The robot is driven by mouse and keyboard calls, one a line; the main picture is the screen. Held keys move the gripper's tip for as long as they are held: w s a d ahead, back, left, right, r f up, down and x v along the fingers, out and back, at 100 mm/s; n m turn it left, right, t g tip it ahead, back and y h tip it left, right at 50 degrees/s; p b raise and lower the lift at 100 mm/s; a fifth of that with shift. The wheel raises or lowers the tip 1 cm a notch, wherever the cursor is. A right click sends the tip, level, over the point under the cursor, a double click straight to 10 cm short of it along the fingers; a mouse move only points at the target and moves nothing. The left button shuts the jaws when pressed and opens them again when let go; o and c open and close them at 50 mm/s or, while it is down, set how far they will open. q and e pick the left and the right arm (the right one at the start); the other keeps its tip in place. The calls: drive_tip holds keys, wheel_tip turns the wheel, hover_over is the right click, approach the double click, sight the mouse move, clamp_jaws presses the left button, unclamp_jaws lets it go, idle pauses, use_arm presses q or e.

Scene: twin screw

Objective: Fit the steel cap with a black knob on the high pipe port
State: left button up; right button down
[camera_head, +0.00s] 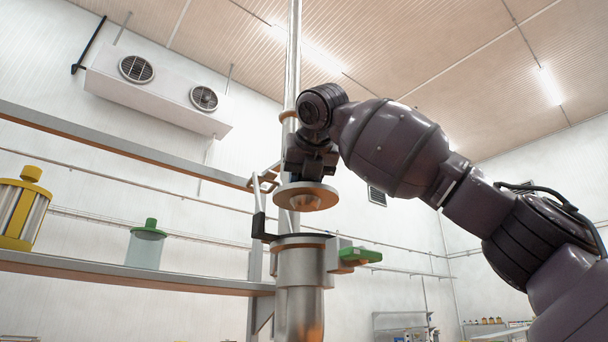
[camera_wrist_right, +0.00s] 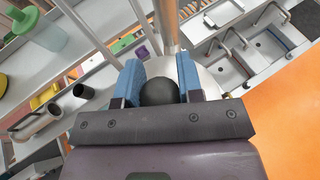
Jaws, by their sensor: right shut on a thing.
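The steel cap (camera_head: 306,194) is a round disc with a raised ring on its underside, seen from below. My right gripper (camera_head: 312,166) is shut on its black knob, and the cap hangs roughly level. In the right wrist view the black knob (camera_wrist_right: 159,92) sits between the blue finger pads, with part of the pale disc behind. The high pipe port (camera_head: 300,243) is the flanged top of a steel pipe, directly below the cap with a clear gap. Its opening is hidden from this low angle. My left gripper is not in view.
A clamp with a green handle (camera_head: 358,256) sticks out right of the port, and a black-tipped lever (camera_head: 259,226) stands left. A shelf (camera_head: 130,278) holds a green-lidded jar (camera_head: 147,245) and a yellow canister (camera_head: 22,209). A tall thin pipe rises behind my gripper.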

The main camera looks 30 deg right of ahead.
sight(306, 209)
drive_tip(key=shift+s+f+b, duration=0.1)
drive_tip(key=shift+f+b, duration=0.8)
drive_tip(key=shift+b, duration=0.05)
drive_tip(key=shift+f+b, duration=0.7)
drive_tip(key=shift+f, duration=0.1)
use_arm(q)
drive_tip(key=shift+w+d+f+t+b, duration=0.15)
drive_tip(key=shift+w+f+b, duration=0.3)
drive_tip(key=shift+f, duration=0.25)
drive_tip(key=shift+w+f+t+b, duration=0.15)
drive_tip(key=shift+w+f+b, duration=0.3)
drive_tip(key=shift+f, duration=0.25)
use_arm(e)
drive_tip(key=shift+f, duration=1.85)
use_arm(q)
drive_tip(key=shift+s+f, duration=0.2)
use_arm(e)
drive_tip(key=shift+f, duration=0.3)
drive_tip(key=c, duration=0.7)
unclamp_jaws()
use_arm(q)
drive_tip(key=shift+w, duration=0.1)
